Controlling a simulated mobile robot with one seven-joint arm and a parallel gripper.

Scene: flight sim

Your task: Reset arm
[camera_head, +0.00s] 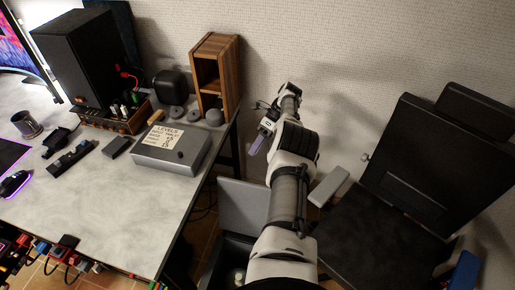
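My arm rises from the bottom of the head view, white with dark joints, and reaches up and away toward the wall. My gripper (259,141) is at its far end, just right of the desk's right edge and above the floor area. A small purple part shows at its tip. The fingers are too small and partly turned away, so I cannot see whether they are apart or hold anything.
The desk (100,213) fills the left, with a grey box (170,160), a wooden shelf (232,75), a black speaker (85,55) and a mouse (15,184). A black seat (375,240) stands on the right. An open bin (243,205) sits below my arm.

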